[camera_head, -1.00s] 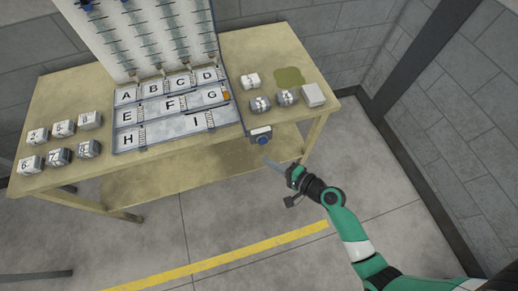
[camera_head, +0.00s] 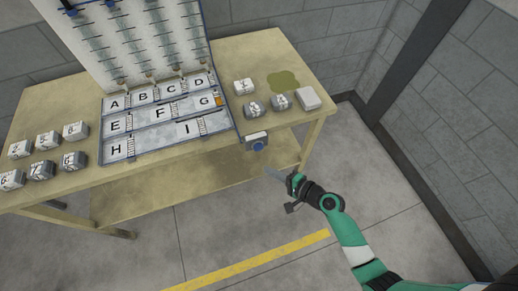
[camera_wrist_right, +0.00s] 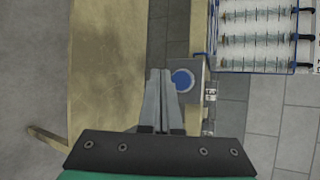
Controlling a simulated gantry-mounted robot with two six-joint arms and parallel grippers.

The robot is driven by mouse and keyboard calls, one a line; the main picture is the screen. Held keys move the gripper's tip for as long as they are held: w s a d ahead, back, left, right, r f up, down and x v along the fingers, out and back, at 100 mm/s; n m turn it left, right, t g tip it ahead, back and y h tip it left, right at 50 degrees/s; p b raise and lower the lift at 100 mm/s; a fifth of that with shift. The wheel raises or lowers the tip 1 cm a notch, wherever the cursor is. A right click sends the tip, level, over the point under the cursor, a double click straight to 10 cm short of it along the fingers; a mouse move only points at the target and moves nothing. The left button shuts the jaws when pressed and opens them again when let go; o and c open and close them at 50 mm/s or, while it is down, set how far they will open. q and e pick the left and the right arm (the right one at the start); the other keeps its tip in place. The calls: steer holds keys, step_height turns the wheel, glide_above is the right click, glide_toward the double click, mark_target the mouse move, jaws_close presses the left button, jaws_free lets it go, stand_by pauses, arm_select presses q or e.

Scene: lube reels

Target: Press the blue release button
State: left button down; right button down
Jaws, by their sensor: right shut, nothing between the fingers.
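The blue release button (camera_head: 258,145) is a round blue disc on a small grey box (camera_head: 255,137) at the front right corner of the lettered tray rack. In the right wrist view the button (camera_wrist_right: 182,80) lies just right of my fingertips, on the box's plate. My right gripper (camera_head: 268,170) is shut and empty. It is in front of the table, a little below and right of the button in the head view, with a visible gap. In the right wrist view its fingers (camera_wrist_right: 158,75) are together beside the button. My left gripper is not in view.
The wooden table (camera_head: 60,200) carries the tray rack (camera_head: 160,125) with lettered compartments and a tall reel panel (camera_head: 135,40). Several numbered blocks (camera_head: 45,140) stand at left, more at right beside a green patch (camera_head: 284,80) and a white box (camera_head: 308,97). Floor in front is clear.

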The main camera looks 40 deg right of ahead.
mark_target(258, 147)
steer(key=shift+w+d+b, duration=0.2)
steer(key=shift+w+d, duration=0.2)
steer(key=shift+w, duration=0.45)
steer(key=shift+w+d+b, duration=0.2)
steer(key=shift+w+d, duration=0.2)
steer(key=shift+w, duration=0.5)
steer(key=shift+w+d+b, duration=0.2)
steer(key=shift+w+d, duration=0.2)
steer(key=shift+w, duration=0.45)
steer(key=shift+w, duration=0.15)
steer(key=shift+w+d, duration=0.15)
steer(key=shift+w, duration=0.1)
steer(key=shift+w+d+b, duration=0.2)
steer(key=shift+w+b, duration=0.1)
steer(key=shift+w, duration=0.1)
stand_by(0.5)
stand_by(0.3)
steer(key=shift+s+a+p, duration=0.35)
steer(key=shift+s+p, duration=0.1)
steer(key=shift+s, duration=0.35)
